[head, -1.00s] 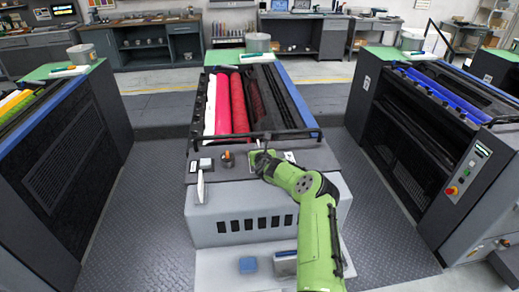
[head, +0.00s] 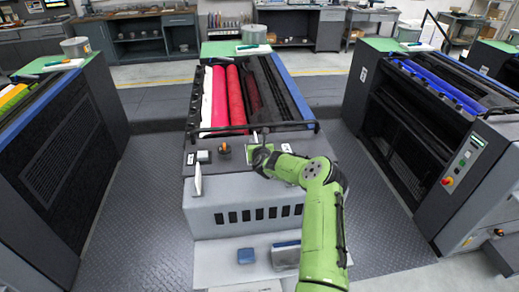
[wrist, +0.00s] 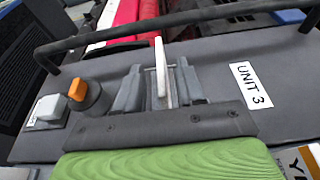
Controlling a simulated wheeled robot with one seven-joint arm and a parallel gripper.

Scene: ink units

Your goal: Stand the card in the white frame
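My gripper (wrist: 160,88) is low over the grey front panel of the middle ink unit. In the wrist view its two grey fingers are shut on a thin white piece, seen edge-on, which looks like the card (wrist: 161,62). It stands up past the fingertips. In the head view my gripper (head: 262,150) hides most of it. A narrow white upright piece (head: 198,180), perhaps the white frame seen nearly edge-on, stands at the panel's front left edge, left of my gripper. Its opening cannot be made out.
An orange knob (wrist: 78,90) and a small white-topped box (wrist: 48,110) are left of my gripper. A UNIT 3 label (wrist: 251,85) lies to the right. A dark bar (wrist: 170,20) crosses behind.

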